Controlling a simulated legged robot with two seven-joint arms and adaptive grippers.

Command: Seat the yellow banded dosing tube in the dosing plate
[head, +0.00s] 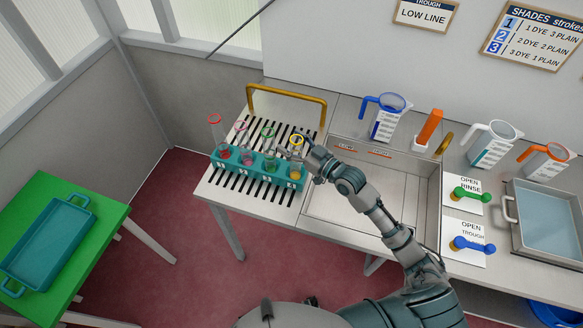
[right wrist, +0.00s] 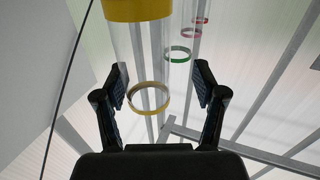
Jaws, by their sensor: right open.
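The yellow banded dosing tube (head: 296,141) is clear, with a yellow ring near its top and yellow liquid low down. It stands upright at the right end of a teal rack (head: 258,178), apparently in its last place. I cannot tell whether this rack is the dosing plate. My right gripper (head: 301,150) is at the tube's upper part. In the right wrist view the open right gripper (right wrist: 160,92) has a finger on each side of the tube, with its yellow ring (right wrist: 148,98) between them and gaps at both sides. My left gripper is out of view.
Red, pink and green banded tubes (head: 267,133) stand left of the yellow one in the rack. A gold rail (head: 287,92) arches behind the slotted board. A sink lies right, with jugs (head: 383,117) behind. A green table (head: 90,218) holds a teal tray at left.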

